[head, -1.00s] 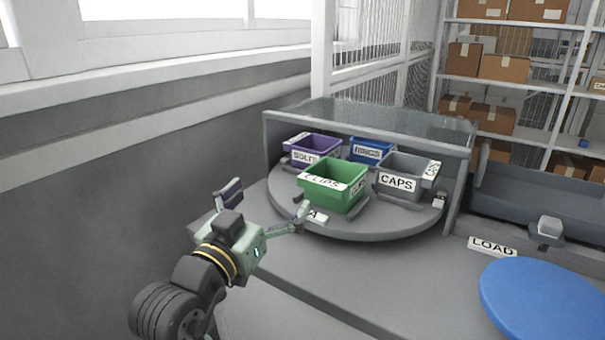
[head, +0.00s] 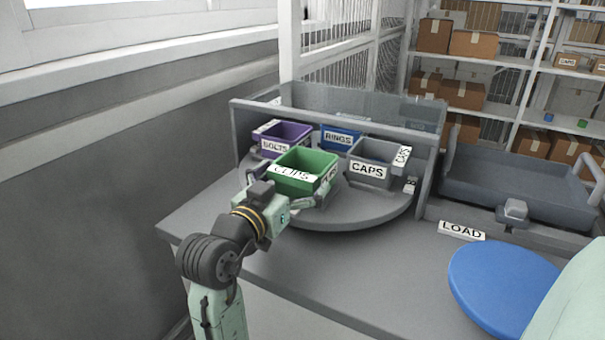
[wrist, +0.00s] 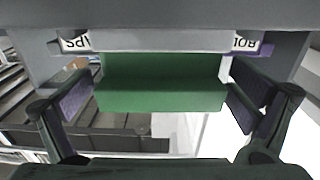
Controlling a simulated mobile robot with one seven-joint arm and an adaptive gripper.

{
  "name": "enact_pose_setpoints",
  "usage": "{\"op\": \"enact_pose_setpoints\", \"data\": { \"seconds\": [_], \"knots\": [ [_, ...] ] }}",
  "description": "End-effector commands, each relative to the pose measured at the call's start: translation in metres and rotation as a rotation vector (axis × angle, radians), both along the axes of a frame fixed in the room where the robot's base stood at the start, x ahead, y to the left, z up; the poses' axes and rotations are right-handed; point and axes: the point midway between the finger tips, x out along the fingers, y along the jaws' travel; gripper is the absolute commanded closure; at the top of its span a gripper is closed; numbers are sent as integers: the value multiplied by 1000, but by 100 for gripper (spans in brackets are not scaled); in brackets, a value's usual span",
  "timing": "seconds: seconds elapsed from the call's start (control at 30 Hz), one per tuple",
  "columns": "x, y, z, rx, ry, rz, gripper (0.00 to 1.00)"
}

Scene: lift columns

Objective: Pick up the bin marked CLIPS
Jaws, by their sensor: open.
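The green CLIPS bin (head: 312,163) sits upright at the front of the grey round turntable (head: 350,213). A white CLIPS label is on its front rim and another is on its right side. In the wrist view, the green bin (wrist: 160,95) lies between the two spread fingers with purple pads. Gaps show on both sides, so neither pad visibly touches it.
A purple BOLTS bin (head: 284,133), a blue RINGS bin (head: 340,138) and a grey CAPS bin (head: 368,172) stand close around on the turntable. A blue disc (head: 500,285) and LOAD label (head: 461,231) are at right.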

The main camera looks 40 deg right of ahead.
Motion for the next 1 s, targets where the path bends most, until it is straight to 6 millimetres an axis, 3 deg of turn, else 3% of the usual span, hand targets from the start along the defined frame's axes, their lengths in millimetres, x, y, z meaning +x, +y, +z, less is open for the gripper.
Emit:
{"op": "enact_pose_setpoints", "data": {
  "seconds": [0.17, 0.43, 1.0],
  "knots": [
    [8, -19, 1, 1, 1, 0, 0],
    [9, -21, 0, 0, 0, 2, 1],
    [9, -21, 0, 0, 0, 1, 39]
  ]
}}
